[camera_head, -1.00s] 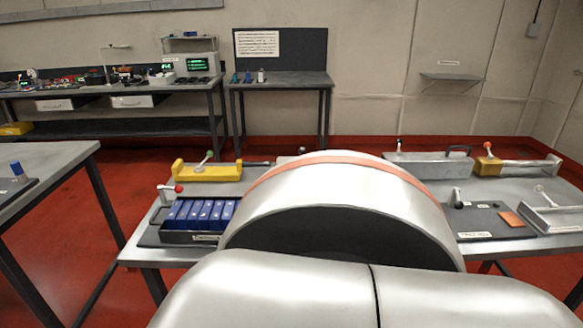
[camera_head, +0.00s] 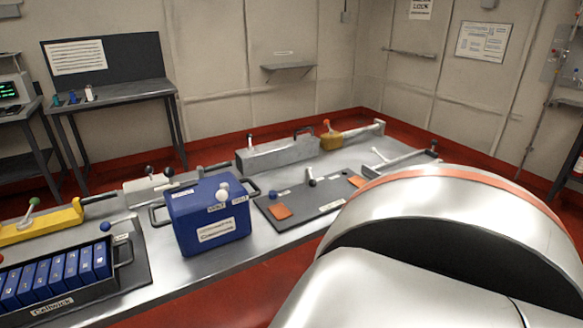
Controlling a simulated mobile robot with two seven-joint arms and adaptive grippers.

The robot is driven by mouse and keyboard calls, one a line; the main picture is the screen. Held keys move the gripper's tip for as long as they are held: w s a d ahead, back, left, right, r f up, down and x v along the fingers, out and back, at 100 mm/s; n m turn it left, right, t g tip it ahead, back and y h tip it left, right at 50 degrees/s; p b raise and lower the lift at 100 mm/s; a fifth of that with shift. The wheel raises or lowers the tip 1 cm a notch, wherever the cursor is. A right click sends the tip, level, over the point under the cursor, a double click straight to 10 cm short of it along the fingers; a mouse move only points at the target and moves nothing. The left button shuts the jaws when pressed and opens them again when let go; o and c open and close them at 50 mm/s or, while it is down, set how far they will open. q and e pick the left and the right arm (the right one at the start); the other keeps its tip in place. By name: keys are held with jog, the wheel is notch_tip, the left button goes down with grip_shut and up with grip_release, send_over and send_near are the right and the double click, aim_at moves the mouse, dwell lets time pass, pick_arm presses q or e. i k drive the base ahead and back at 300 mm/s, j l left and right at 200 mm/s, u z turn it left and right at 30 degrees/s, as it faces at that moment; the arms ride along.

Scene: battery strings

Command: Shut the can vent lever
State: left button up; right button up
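A blue box-shaped can (camera_head: 209,215) with side handles stands upright on the metal bench. A small lever with white knobs (camera_head: 222,190) is on its right upper part; I cannot tell whether this is the vent lever or how far it is turned. White labels are on its front, too small to read surely. Neither of my grippers is in view. A large silver link of my arm fills the lower right and hides part of the bench.
A black tray of several blue cells (camera_head: 62,272) is at the lower left, with a yellow lever fixture (camera_head: 42,224) behind it. A dark plate (camera_head: 308,198) with orange pads lies right of the can. A grey box (camera_head: 278,155) stands behind. Bare bench (camera_head: 180,272) shows in front.

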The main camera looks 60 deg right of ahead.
aim_at(221, 195)
jog(key=z, duration=1.45)
